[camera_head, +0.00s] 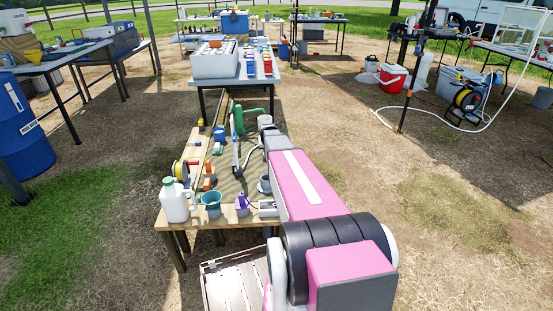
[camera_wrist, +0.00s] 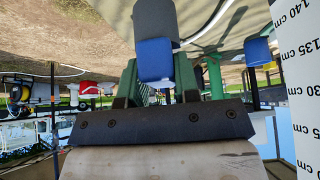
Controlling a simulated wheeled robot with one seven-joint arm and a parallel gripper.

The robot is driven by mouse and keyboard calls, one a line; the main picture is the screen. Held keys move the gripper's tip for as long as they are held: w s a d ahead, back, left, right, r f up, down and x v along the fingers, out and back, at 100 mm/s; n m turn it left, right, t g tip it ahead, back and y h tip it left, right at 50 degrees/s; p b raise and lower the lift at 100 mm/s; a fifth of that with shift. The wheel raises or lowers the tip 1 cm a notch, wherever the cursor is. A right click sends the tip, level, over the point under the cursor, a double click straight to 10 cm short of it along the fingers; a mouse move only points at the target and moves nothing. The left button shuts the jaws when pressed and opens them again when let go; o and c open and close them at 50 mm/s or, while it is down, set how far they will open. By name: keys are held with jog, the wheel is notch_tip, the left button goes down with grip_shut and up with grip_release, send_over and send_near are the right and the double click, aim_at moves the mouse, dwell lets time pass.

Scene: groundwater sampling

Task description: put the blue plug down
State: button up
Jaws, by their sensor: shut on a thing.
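My gripper (camera_wrist: 157,72) has its two green fingers closed on the blue plug (camera_wrist: 155,56), which shows in the wrist view as a blue block with a dark grey part beyond it. The fingers stand on either side of the blue part. I cannot tell whether the plug touches the surface beyond it. In the head view my arm reaches over the wooden table (camera_head: 240,216), and the gripper and held plug are hidden or too small to make out. A second blue item (camera_wrist: 258,51) stands to the right in the wrist view.
On the wooden table stand a white jug (camera_head: 174,203), a teal cup (camera_head: 211,202), a purple-topped bottle (camera_head: 242,204) and a green upright item (camera_head: 237,117). A white scale strip (camera_wrist: 299,75) edges the wrist view. A table with a grey crate (camera_head: 214,65) stands behind.

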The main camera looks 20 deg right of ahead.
jog(key=shift+w+d+f, duration=0.15)
jog(key=shift+d+f, duration=0.65)
jog(key=shift+f, duration=0.35)
jog(key=shift+w+d+f, duration=0.15)
jog(key=shift+d+f, duration=0.65)
jog(key=shift+f, duration=0.4)
jog(key=shift+w+d+f, duration=0.15)
jog(key=shift+d+f, duration=0.65)
jog(key=shift+f, duration=0.35)
jog(key=shift+f, duration=0.6)
jog(key=o, duration=0.9)
jog(key=shift+c, duration=0.2)
jog(key=shift+r, duration=0.15)
